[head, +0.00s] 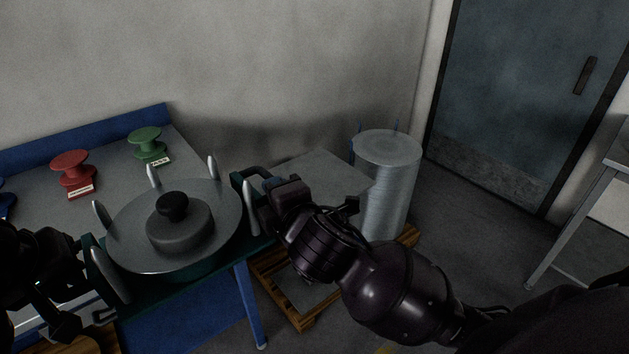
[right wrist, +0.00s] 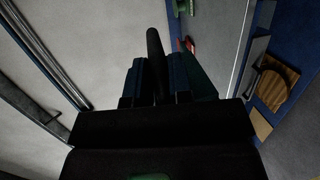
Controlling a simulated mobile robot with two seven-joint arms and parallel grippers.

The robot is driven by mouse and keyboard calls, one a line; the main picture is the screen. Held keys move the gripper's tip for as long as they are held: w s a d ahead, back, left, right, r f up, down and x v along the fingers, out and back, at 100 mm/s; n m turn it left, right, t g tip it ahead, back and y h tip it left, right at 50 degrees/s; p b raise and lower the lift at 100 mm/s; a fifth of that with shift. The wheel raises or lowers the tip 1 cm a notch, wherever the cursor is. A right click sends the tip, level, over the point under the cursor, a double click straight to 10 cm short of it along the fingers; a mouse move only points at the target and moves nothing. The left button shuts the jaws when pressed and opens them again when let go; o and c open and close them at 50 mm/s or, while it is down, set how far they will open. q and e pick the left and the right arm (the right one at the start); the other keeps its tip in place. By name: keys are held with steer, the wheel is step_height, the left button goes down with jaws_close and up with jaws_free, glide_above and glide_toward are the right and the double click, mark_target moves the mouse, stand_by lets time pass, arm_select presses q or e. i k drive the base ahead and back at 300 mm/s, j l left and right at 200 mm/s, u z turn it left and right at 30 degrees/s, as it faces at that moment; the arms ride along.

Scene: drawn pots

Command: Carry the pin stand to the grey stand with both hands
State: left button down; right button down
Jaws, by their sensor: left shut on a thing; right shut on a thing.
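The pin stand (head: 125,230) is a dark green base with a round grey plate and several upright grey pins around it. A grey disc with a black knob (head: 173,207) sits on the plate. My left gripper (head: 84,284) is at its left end, dark and partly cut off, shut on it. My right gripper (head: 262,190) is shut on its right end. In the right wrist view the fingers (right wrist: 160,82) are dark, with one pin between them. A grey square top (head: 325,172), which looks like the grey stand, is right of the pin stand.
A blue-edged table (head: 115,170) behind holds a red spool (head: 72,168) and a green spool (head: 147,142) with labels. Open floor (head: 475,235) lies before the door.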

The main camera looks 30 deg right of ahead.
mark_target(311, 181)
steer(key=l, duration=2.4)
